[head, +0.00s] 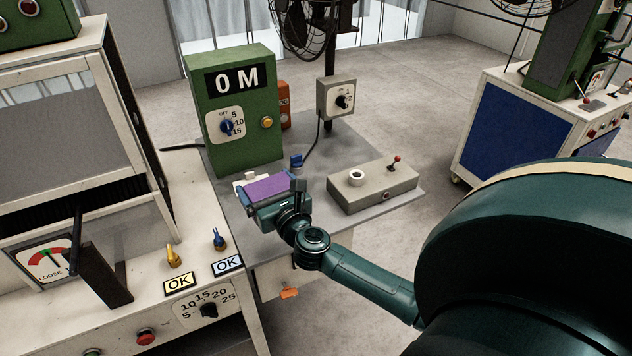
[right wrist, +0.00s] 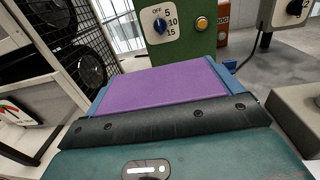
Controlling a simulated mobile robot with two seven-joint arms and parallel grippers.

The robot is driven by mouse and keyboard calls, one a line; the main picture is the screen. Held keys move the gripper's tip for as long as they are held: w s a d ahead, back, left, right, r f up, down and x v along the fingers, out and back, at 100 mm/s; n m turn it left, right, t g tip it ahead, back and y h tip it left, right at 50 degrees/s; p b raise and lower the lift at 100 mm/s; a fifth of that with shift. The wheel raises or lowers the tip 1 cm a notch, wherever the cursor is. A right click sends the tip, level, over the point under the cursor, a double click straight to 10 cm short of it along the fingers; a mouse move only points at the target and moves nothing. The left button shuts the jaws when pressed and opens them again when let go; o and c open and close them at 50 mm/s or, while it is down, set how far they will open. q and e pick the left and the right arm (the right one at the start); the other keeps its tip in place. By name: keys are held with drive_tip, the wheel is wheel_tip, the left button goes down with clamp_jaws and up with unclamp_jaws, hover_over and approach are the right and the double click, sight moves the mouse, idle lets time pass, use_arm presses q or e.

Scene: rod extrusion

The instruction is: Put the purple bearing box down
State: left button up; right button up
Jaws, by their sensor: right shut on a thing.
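The purple bearing box (head: 268,187) shows its flat purple top with blue sides in the head view, and fills the middle of the right wrist view (right wrist: 163,90). My right gripper (head: 273,196) is shut on it and holds it level above the grey table (head: 383,203), in front of the green timer box (head: 235,115). I cannot tell whether the underside touches the table. A pale block (head: 243,179) shows partly behind the box's left side. My left gripper is not in view.
A grey control box (head: 372,187) with a white ring and a red-tipped lever stands right of my gripper. A small blue part (head: 296,160) stands behind the held box. The white machine cabinet (head: 125,318) is to the left. Bare table shows between the held box and the control box.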

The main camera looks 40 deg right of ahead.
drive_tip(key=w+d, duration=0.4)
drive_tip(key=shift+m+h, duration=0.3)
drive_tip(key=shift+h, duration=0.3)
drive_tip(key=f+b, duration=0.1)
drive_tip(key=f, duration=0.1)
drive_tip(key=f+b, duration=0.1)
drive_tip(key=f, duration=0.1)
drive_tip(key=f+b, duration=0.2)
drive_tip(key=f, duration=0.1)
drive_tip(key=shift+w+d, duration=0.2)
drive_tip(key=shift+d, duration=0.15)
wheel_tip(320, 180, down, 2)
drive_tip(key=shift+f+b, duration=0.2)
drive_tip(key=shift+b, duration=0.5)
drive_tip(key=shift+f, duration=0.4)
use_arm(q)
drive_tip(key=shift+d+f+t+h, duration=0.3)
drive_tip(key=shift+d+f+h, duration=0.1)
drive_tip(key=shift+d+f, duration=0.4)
